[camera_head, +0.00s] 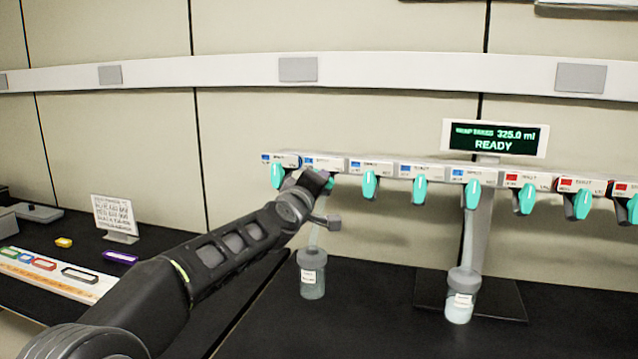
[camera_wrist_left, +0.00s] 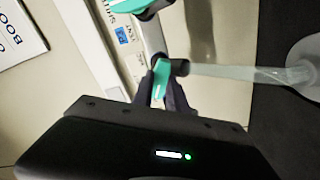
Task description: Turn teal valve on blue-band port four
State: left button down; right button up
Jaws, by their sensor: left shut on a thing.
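A manifold rail runs along the wall with blue-banded ports on the left and red-banded ports on the right, each with a teal valve. My left gripper (camera_head: 322,183) is at the second blue-band port from the left, and mostly covers its teal valve (camera_head: 330,184). In the left wrist view, the fingers (camera_wrist_left: 162,95) are shut on this teal valve (camera_wrist_left: 160,76), one on each side. A clear tube (camera_wrist_left: 235,72) leads from this port to a capped bottle (camera_head: 312,280). My right gripper is not in view.
Neighbouring teal valves (camera_head: 277,175) (camera_head: 370,184) hang close on both sides. A display (camera_head: 495,138) reads READY. A sign (camera_head: 115,214) and coloured pieces are on the left bench.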

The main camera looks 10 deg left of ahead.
pick_arm(q)
jog(key=c, duration=1.3)
grip_release()
jog(key=s, duration=0.5)
jog(key=s+b, duration=0.1)
jog(key=s, duration=0.1)
jog(key=shift+s+a, duration=0.25)
jog(key=shift+s, duration=0.15)
